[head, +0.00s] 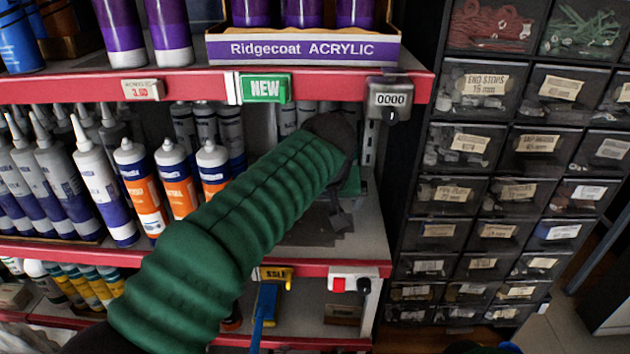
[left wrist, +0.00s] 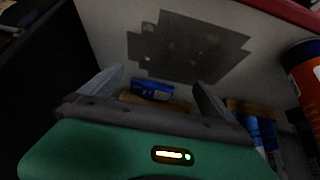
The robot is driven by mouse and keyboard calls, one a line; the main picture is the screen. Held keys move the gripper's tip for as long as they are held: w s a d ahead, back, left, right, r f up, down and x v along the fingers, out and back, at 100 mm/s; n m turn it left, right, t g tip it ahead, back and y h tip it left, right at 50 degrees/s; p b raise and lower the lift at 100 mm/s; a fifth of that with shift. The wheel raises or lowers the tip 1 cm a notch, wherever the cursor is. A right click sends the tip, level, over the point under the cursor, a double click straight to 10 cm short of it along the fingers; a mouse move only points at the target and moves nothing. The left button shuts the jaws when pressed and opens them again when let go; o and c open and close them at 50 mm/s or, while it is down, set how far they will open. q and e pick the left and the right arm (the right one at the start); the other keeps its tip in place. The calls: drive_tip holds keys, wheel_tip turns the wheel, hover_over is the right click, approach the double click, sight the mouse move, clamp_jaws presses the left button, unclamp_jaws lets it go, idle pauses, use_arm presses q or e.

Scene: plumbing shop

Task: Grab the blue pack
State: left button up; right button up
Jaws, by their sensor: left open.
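A small blue pack (left wrist: 152,90) shows in the left wrist view, beyond my left gripper (left wrist: 160,82) and between its two spread fingers. The pack rests on or beside a brown, wood-like strip; I cannot tell which. The fingers are open with nothing held between them. In the head view my green-sleeved left arm reaches into the right end of the middle shelf, and the left gripper (head: 341,212) is mostly hidden behind it. I cannot make out the pack in the head view. My right gripper does not show.
Orange-and-white cartridges (head: 178,182) stand just left of my arm. The red shelf edge (head: 340,270) runs below it, and a grey counter box (head: 389,100) hangs above right. Dark drawers (head: 480,195) fill the right side. The shelf's right end has some bare room.

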use_arm(q)
drive_tip(key=w, duration=0.2)
drive_tip(key=w+p, duration=0.1)
drive_tip(key=w, duration=0.2)
drive_tip(key=w+d, duration=0.1)
drive_tip(key=w, duration=0.1)
drive_tip(key=shift+w+f+p, duration=0.15)
drive_tip(key=shift+f+p, duration=0.25)
drive_tip(key=shift+w+a+r+p, duration=0.15)
drive_tip(key=shift+w+p, duration=0.35)
drive_tip(key=shift+w, duration=0.05)
drive_tip(key=shift+w+a+r+p, duration=0.1)
drive_tip(key=shift+w+r+p, duration=0.05)
drive_tip(key=shift+w+p, duration=0.35)
drive_tip(key=x, duration=0.3)
drive_tip(key=shift+s+a+f+b, duration=0.1)
drive_tip(key=shift+s+a+b, duration=0.1)
drive_tip(key=shift+b, duration=0.2)
drive_tip(key=shift+w+f, duration=0.15)
drive_tip(key=shift+f, duration=0.05)
drive_tip(key=shift+d, duration=0.2)
drive_tip(key=shift+c, duration=0.3)
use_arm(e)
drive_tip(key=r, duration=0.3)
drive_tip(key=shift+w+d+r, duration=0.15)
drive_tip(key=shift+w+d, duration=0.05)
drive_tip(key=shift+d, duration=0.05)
